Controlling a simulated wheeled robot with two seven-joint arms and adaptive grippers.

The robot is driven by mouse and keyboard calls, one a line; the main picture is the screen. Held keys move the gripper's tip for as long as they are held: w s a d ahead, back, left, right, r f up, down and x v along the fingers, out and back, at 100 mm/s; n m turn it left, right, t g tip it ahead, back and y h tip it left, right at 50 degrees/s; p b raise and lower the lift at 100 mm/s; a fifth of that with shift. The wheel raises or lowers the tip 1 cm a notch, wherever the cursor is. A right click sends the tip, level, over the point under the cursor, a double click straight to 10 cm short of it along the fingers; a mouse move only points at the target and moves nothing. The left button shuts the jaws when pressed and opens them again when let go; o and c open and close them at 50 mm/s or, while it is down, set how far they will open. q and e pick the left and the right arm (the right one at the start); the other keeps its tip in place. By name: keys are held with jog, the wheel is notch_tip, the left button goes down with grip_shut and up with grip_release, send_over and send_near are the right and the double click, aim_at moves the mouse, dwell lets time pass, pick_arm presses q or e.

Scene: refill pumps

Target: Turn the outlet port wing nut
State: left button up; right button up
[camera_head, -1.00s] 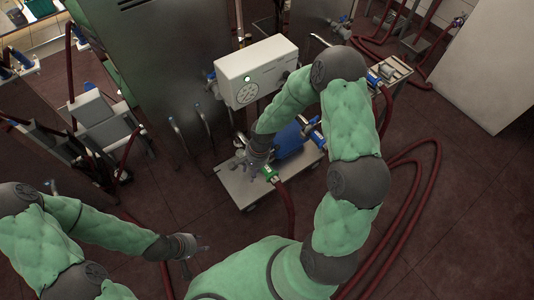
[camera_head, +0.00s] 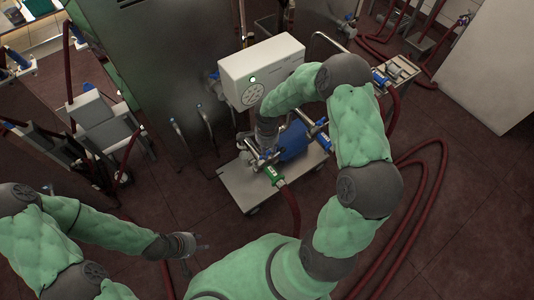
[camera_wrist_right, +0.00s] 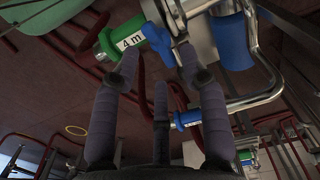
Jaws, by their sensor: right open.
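The pump cart (camera_head: 236,188) carries a blue motor (camera_head: 293,140) and a green coupling (camera_head: 272,175) with a red hose. In the right wrist view the green coupling (camera_wrist_right: 122,38) is labelled "4 m". A metal clamp (camera_wrist_right: 176,14) sits beside it near a blue part (camera_wrist_right: 156,38); I cannot clearly make out the wing nut. My right gripper (camera_head: 262,157) is over the pump's outlet end. In the wrist view its fingers (camera_wrist_right: 158,62) are open, with tips close to the coupling and clamp; contact cannot be told. My left gripper (camera_head: 192,246) is low at left, away from the pump.
A white control box (camera_head: 262,72) stands above the pump. A metal cabinet (camera_head: 165,60) is behind it at left. Red hoses (camera_head: 432,190) loop over the floor at right. A second blue coupling (camera_wrist_right: 186,119) and bent metal pipe (camera_wrist_right: 258,98) show in the wrist view.

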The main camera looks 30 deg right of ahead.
jog(key=shift+f+b, duration=0.3)
jog(key=shift+f, duration=1)
jog(key=shift+c, duration=0.3)
grip_shut()
